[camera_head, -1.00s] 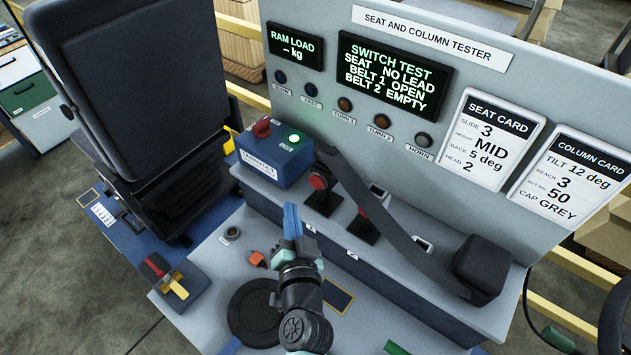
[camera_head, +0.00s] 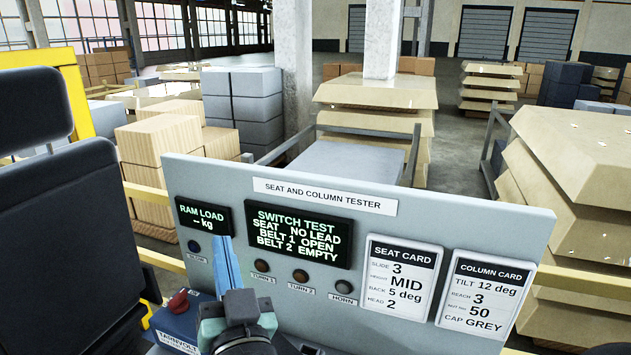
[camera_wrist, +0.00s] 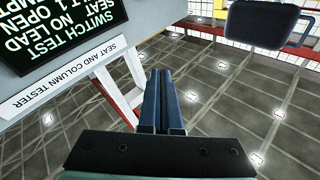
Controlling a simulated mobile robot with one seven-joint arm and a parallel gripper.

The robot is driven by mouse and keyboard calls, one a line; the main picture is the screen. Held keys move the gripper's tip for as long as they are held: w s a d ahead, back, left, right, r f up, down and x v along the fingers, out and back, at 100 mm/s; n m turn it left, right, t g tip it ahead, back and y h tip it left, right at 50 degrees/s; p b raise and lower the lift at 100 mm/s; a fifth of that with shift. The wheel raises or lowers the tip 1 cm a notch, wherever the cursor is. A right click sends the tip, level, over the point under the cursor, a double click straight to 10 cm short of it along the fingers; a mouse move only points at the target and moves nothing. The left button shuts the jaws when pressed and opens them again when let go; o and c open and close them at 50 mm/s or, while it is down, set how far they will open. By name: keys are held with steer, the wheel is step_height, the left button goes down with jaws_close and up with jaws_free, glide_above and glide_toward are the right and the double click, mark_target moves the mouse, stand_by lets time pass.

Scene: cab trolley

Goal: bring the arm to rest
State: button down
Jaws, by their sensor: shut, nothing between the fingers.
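My gripper (camera_head: 228,268) stands at the bottom of the head view, in front of the grey tester panel (camera_head: 420,212). Its long blue fingers point up and lie together with nothing between them. The panel's tilted display also shows in the wrist view (camera_wrist: 50,30). The head view display (camera_head: 297,236) reads seat no lead, belt 1 open, belt 2 empty.
A black seat (camera_head: 60,210) stands close on the left. A blue box with a red knob (camera_head: 177,318) is beside my gripper. In the wrist view a dark headrest-like pad (camera_wrist: 268,24) is at upper right.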

steer(key=s+d+r+t+h, duration=0.2)
steer(key=s+d+r, duration=0.2)
steer(key=r, duration=0.6)
steer(key=s+d+r+t+h, duration=0.3)
steer(key=s+r, duration=0.3)
steer(key=r, duration=0.4)
steer(key=s+d+r+t+h, duration=0.2)
steer(key=s+d+r, duration=0.3)
steer(key=r, duration=0.4)
steer(key=shift+d+r+m+t, duration=0.25)
steer(key=shift+r+m+t, duration=0.15)
steer(key=shift+t, duration=0.1)
